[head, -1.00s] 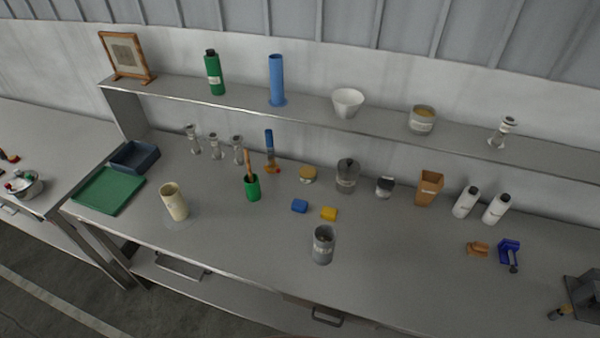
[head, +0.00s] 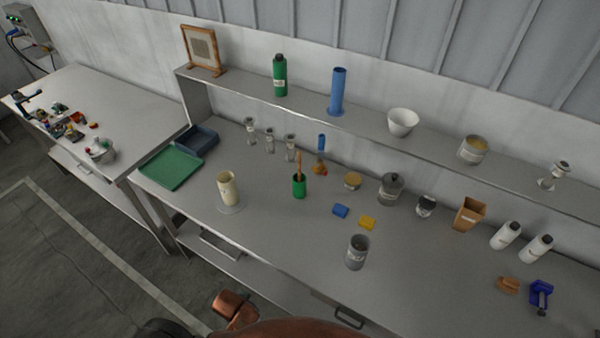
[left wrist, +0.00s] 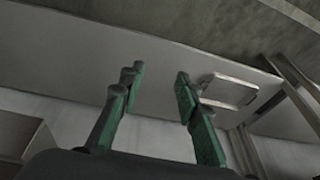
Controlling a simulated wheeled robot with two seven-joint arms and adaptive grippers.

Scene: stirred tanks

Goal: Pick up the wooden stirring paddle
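A thin brown wooden stick (head: 299,164), which looks like the stirring paddle's handle, stands upright in a green cup (head: 299,186) near the middle of the grey workbench (head: 290,240). Its lower end is hidden inside the cup. My left gripper (left wrist: 160,76) shows in the left wrist view with its green-padded fingers apart and nothing between them. My right gripper is in neither view.
A cream beaker (head: 228,188) stands left of the cup. Small metal stands (head: 270,140) and a raised shelf (head: 300,107) are behind. The front bench strip is mostly clear.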

